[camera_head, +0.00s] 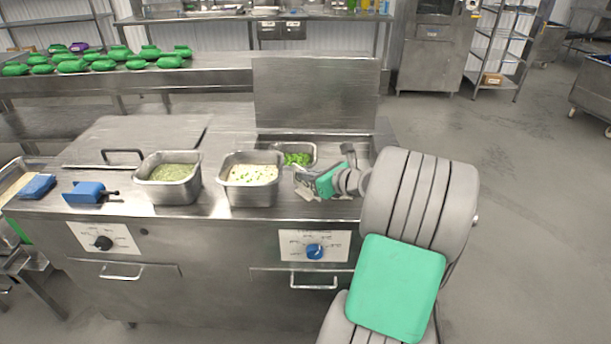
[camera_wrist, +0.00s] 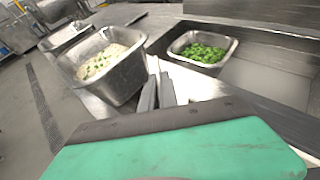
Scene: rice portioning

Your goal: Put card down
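My gripper (camera_head: 307,187) is low over the front of the steel counter, just right of the pan of white rice with green bits (camera_head: 252,174). In the wrist view its two grey fingers (camera_wrist: 158,90) are close together and point at the counter. Whether they touch each other or pinch something thin between them cannot be told. I cannot make out a card in either view. The rice pan (camera_wrist: 103,68) is left of the fingers in the wrist view, and a pan of chopped green food (camera_wrist: 202,50) is beyond them.
A pan of greenish food (camera_head: 168,172) stands left of the rice pan. A blue scoop-like tool (camera_head: 88,193) and a flat blue item (camera_head: 37,186) lie further left. A raised steel lid (camera_head: 314,92) stands behind the well. Green bowl-shaped items (camera_head: 100,60) line the back table.

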